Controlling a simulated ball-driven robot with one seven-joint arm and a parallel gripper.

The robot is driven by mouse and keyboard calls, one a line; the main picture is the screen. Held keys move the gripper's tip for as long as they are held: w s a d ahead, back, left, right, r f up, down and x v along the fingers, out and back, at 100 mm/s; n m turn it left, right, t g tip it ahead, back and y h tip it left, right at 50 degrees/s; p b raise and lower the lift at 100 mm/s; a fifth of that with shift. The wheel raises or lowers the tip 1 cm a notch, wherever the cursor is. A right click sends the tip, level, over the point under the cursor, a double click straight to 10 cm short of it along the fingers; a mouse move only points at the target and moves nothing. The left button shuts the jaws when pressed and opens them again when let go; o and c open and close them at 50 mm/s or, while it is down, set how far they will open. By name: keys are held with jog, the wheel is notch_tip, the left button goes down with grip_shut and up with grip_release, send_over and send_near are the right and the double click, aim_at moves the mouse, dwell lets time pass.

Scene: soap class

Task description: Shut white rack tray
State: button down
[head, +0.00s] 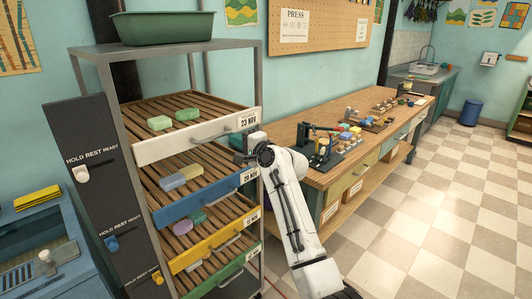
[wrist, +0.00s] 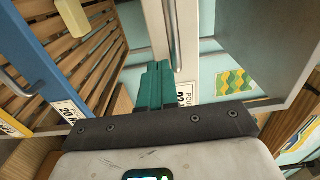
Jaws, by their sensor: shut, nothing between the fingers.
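The white rack tray (head: 185,142) is the top tray, with two green soap bars (head: 172,121) on its wooden slats. Its front has a bar handle and a 23 NOV card, and it appears to stand out from the rack posts. My gripper (head: 241,158) is at the tray's right end, just below the card. In the wrist view my teal fingers (wrist: 157,72) are together and empty, close against the white front (wrist: 152,30) and beside its handle (wrist: 176,40). I cannot tell whether they touch it.
Below are the blue tray (head: 178,213), the yellow tray (head: 190,258) and a green tray (head: 240,262). A green tub (head: 163,27) sits on top of the rack. The wooden workbench (head: 345,160) stands at right. The tiled floor (head: 430,210) is open.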

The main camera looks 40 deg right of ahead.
jog(key=s+b, duration=0.1)
jog(key=s, duration=1)
jog(key=shift+d+f, duration=0.2)
jog(key=s+a+f+n+g+y, duration=0.1)
jog(key=s+a+f+n+g, duration=0.45)
jog(key=f, duration=0.65)
jog(key=s+a+f+n+g, duration=0.3)
jog(key=s+a+f, duration=0.45)
jog(key=f, duration=0.35)
jog(key=s+a+f+n+g, duration=0.1)
jog(key=s+f+n+g, duration=0.1)
jog(key=s, duration=0.7)
jog(key=s+a+f+n+g+h, duration=0.1)
jog(key=s+f, duration=0.4)
jog(key=s, duration=0.5)
jog(key=s+a+f+n+g, duration=0.2)
jog(key=s+n+g, duration=0.3)
jog(key=s, duration=0.5)
jog(key=shift+a+f+n+h, duration=0.3)
jog(key=shift+f+n+h, duration=0.1)
jog(key=shift+f, duration=0.5)
